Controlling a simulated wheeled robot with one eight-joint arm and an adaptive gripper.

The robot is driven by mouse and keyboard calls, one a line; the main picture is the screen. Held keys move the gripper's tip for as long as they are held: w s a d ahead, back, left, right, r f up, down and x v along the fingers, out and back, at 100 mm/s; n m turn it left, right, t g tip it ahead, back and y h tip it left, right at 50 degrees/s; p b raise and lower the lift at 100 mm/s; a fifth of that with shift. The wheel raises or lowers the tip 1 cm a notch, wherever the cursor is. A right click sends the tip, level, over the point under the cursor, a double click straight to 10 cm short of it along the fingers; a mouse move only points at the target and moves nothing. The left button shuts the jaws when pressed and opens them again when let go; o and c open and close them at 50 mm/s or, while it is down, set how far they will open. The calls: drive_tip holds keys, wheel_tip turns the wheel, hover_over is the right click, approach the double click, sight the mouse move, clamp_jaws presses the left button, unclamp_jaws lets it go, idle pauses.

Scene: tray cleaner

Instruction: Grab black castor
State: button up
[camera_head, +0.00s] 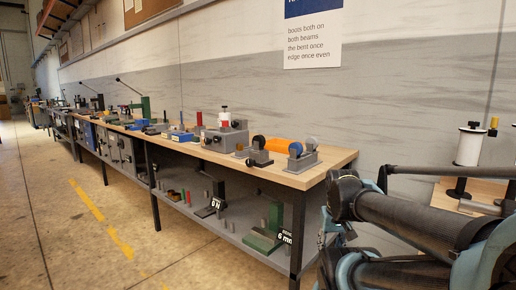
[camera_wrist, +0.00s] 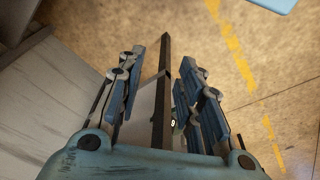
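A black wheel (camera_head: 258,142), which looks like the black castor, is near the right end of the long workbench in the head view. A dark block sits just in front of it. A second dark wheel (camera_head: 295,149) is by a grey bracket to its right, so I cannot be sure which is the castor. In the wrist view my gripper (camera_wrist: 162,58) is open, with its two blue fingers apart and nothing held. It points down past a dark bench leg towards the floor. No castor shows in the wrist view.
The wooden workbench (camera_head: 330,160) has a lower grey shelf (camera_head: 232,236) holding green and dark parts. An orange cylinder (camera_head: 284,146) and a grey box (camera_head: 222,138) stand near the wheels. My arm is at the right, near the bench end. Open floor (camera_head: 60,220) lies left.

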drive_tip(key=o, duration=0.4)
drive_tip(key=shift+s+r, duration=0.25)
drive_tip(key=w+a+r+n+y, duration=0.1)
drive_tip(key=w+a+r+n, duration=0.2)
drive_tip(key=w+a+r, duration=0.7)
drive_tip(key=w+a+r+n+y, duration=0.1)
drive_tip(key=w+a+r+n, duration=0.25)
drive_tip(key=w+r, duration=1.2)
drive_tip(key=w+a+r+n+y, duration=0.1)
drive_tip(key=w+a+r+n, duration=0.45)
drive_tip(key=w+r, duration=0.75)
drive_tip(key=m, duration=0.2)
hover_over(259, 142)
drive_tip(key=w+d, duration=0.1)
drive_tip(key=shift+t, duration=0.3)
wheel_tip(259, 142, down, 8)
drive_tip(key=shift+d+f, duration=0.1)
drive_tip(key=shift+d, duration=0.05)
drive_tip(key=shift+x, duration=3.05)
